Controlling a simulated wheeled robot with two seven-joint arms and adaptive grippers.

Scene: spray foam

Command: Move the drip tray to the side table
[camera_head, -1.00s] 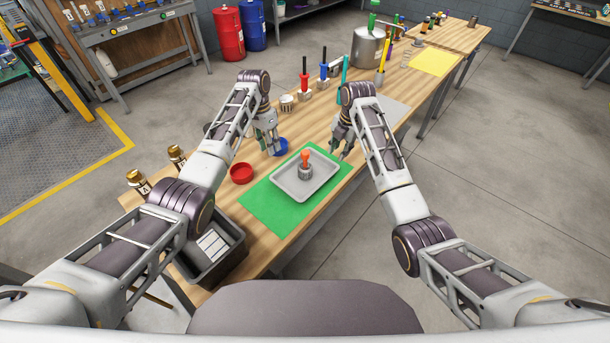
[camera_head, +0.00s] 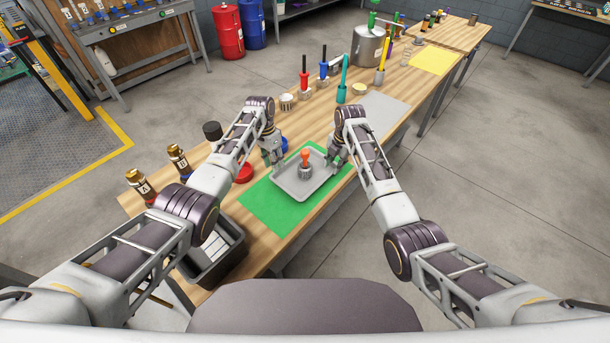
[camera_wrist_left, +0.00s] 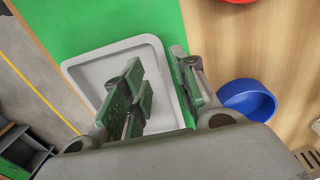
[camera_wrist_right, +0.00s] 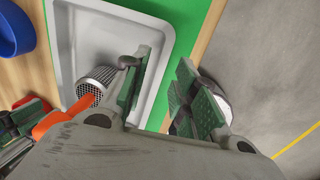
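The drip tray (camera_head: 292,192) is a shallow light-grey rectangle lying on a green mat (camera_head: 262,207) on the long wooden table. A metal mesh cylinder with an orange handle (camera_head: 305,160) stands in it. My left gripper (camera_head: 276,164) is at the tray's far-left edge, open. In the left wrist view, its fingers (camera_wrist_left: 160,88) lie on either side of the tray's rim. My right gripper (camera_head: 336,162) is at the far-right edge, open. In the right wrist view, its fingers (camera_wrist_right: 164,95) are apart, one over the tray's inside and one outside. Rim contact is unclear.
A red dish (camera_head: 243,173) and a blue dish (camera_wrist_left: 246,98) sit near the tray. A dark bin (camera_head: 215,255) and gold-capped bottles stand left. Several coloured tools, a grey mat (camera_head: 384,110) and a metal pot (camera_head: 368,45) are farther back. Another wooden table (camera_head: 455,32) stands beyond.

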